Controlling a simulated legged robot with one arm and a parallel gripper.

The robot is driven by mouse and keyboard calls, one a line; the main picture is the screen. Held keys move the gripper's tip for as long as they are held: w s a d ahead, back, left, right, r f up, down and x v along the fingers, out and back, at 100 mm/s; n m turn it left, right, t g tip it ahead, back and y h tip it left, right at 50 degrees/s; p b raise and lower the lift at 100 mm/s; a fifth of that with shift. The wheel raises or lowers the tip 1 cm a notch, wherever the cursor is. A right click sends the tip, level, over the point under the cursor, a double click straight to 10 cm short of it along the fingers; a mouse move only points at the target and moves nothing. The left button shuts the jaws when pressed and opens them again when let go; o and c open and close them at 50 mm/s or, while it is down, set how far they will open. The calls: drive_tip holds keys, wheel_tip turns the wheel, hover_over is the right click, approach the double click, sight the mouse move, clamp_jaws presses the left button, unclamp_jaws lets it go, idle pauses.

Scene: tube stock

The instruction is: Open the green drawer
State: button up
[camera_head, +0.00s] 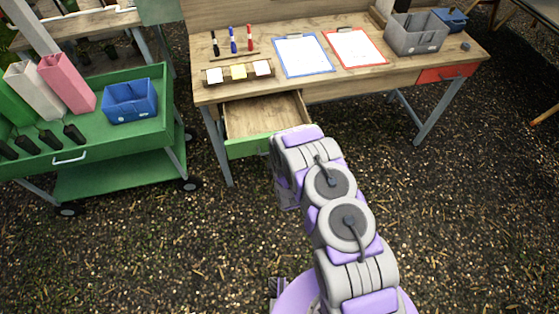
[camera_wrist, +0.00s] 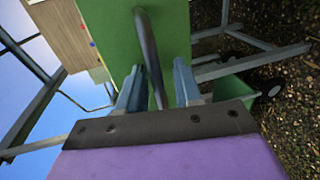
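The green drawer (camera_head: 249,147) under the left part of the wooden desk is pulled out, and its empty wooden inside shows in the head view. Its green front (camera_wrist: 175,35) fills the upper middle of the wrist view, with a dark curved bar handle (camera_wrist: 148,45) across it. My gripper (camera_wrist: 157,85) is at this front, its two blue-grey fingers apart, one on each side of the handle. I see gaps between the handle and the fingers. In the head view my arm hides the gripper and the handle.
The wooden desk (camera_head: 310,76) holds clipboards, markers, sticky notes and a grey bin (camera_head: 415,32). A red drawer (camera_head: 447,73) is shut at its right. A green cart (camera_head: 120,125) with a blue bin stands close on the left. The ground in front is clear.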

drive_tip(key=p+v, duration=0.4)
drive_tip(key=v, duration=1.3)
drive_tip(key=shift+d+p, duration=0.15)
drive_tip(key=shift+p, duration=0.15)
drive_tip(key=shift+f, duration=0.1)
